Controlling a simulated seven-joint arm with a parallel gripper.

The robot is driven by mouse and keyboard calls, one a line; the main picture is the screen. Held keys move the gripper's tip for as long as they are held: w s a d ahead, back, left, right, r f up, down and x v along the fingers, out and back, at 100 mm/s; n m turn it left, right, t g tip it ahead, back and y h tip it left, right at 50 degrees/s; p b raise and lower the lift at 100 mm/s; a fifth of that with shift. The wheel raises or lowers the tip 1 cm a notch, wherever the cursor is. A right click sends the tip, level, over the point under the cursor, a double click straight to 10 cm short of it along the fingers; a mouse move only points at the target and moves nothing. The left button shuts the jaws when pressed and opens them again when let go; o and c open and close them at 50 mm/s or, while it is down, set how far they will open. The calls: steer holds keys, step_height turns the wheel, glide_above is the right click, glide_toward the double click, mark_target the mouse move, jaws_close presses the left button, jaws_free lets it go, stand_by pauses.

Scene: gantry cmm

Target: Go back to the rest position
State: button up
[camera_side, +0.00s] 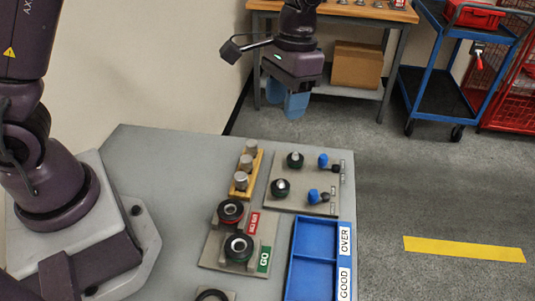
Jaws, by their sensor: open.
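My gripper (284,100) hangs at the top middle of the side view, high above the grey table's far edge. Its two blue fingers point down and stand apart, with nothing seen between them. The grey table (165,165) carries the work items, well below and nearer the camera than the gripper. My arm's base stands at the left of the table.
On the table are a wooden block with several grey pegs (241,181), a plate with black knobs and blue parts (310,190), a GO gauge plate (210,250) and a blue GOOD/OVER tray (296,250). A workbench (345,20) and blue cart (430,45) stand behind.

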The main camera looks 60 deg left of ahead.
steer(key=s+a+r+t, duration=0.3)
steer(key=s+r, duration=0.3)
steer(key=s, duration=0.3)
steer(key=s+a+r+t, duration=0.4)
steer(key=s+a+r, duration=0.1)
steer(key=s, duration=0.5)
steer(key=shift+r+n, duration=0.35)
steer(key=shift+n, duration=0.05)
